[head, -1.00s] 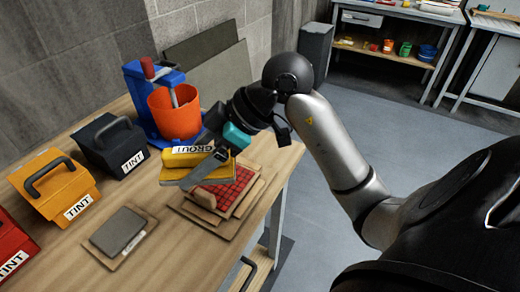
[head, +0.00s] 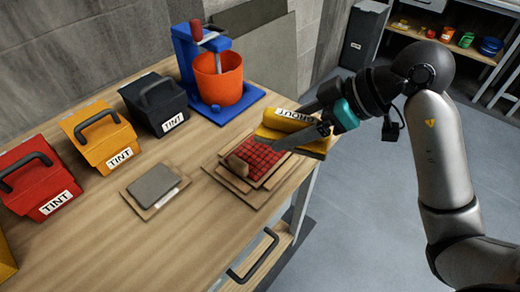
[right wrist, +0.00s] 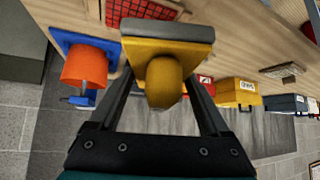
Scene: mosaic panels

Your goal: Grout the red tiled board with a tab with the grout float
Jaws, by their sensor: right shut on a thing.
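The red tiled board (head: 262,153) lies on the wooden table near its right edge, on top of stacked brown boards, with a brown tab (head: 237,166) at its left side. It also shows in the right wrist view (right wrist: 140,9), at the top. My right gripper (head: 312,128) is shut on the yellow grout float (head: 290,119), which is marked GROUT. The float is held above the table, just right of the red tiles in the head view. In the right wrist view the float (right wrist: 162,55) sits between the fingers, its grey pad facing away. My left gripper is out of view.
An orange bucket (head: 218,78) stands on a blue stand (head: 184,45) at the back. Black (head: 155,103), yellow (head: 98,136) and red (head: 38,180) TINT boxes line the wall side. A grey slab (head: 154,184) lies on a board at the front. Bare table lies between them.

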